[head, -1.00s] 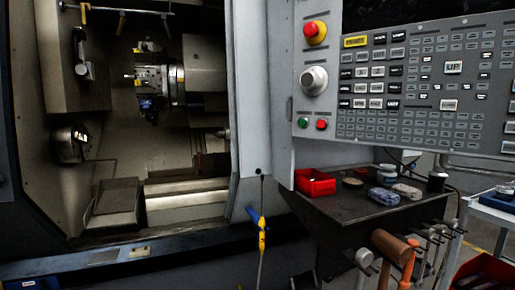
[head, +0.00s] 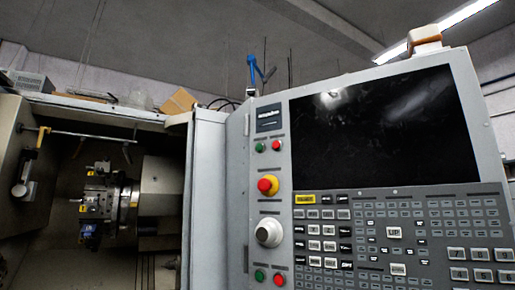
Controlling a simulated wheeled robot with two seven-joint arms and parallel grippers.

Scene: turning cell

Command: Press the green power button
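The grey control panel has two green buttons. One green button (head: 260,147) is near the top left of the panel, beside a red button (head: 276,145) and under a small dark label plate. Another green button (head: 260,276) is at the lower left, beside a second red button (head: 279,279). The labels are too small to read, so I cannot tell which is the power button. Neither of my grippers is in the head view.
A red emergency knob on a yellow base (head: 267,185) and a round white dial (head: 268,232) sit between the button pairs. A dark screen (head: 385,130) and a keypad (head: 400,235) fill the panel's right. The lathe's open chamber (head: 110,230) is at left.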

